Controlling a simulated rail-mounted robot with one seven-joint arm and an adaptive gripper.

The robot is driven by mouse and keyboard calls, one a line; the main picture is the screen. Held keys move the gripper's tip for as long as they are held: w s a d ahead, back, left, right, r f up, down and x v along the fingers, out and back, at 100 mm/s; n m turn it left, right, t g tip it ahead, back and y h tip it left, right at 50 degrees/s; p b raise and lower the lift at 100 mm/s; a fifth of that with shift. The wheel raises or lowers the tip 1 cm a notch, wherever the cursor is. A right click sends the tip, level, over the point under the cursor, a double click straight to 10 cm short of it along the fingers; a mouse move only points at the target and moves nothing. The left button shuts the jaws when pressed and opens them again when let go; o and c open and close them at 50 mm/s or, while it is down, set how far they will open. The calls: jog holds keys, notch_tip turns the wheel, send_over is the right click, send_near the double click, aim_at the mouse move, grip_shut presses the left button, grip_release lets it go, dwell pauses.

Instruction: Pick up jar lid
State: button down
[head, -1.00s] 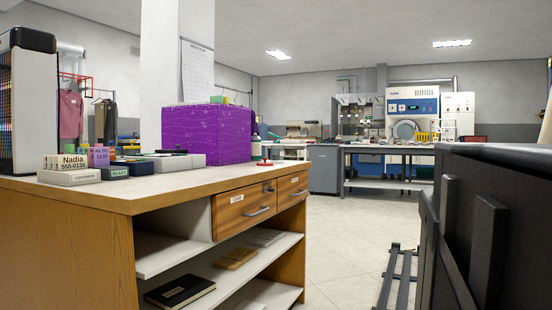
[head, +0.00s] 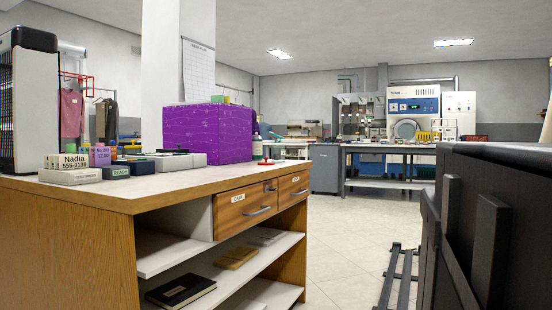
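I cannot make out a jar lid for certain in the head view. A small red, flat, round thing (head: 265,162) lies on the counter near its far right end, beside the purple box; it is too small to tell what it is. My gripper is not in view.
The wooden counter (head: 175,194) fills the left, with drawers (head: 245,209) and open shelves below. On it stand a purple box (head: 207,134) and small labelled blocks (head: 73,169). A workbench (head: 385,150) with machines stands at the back.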

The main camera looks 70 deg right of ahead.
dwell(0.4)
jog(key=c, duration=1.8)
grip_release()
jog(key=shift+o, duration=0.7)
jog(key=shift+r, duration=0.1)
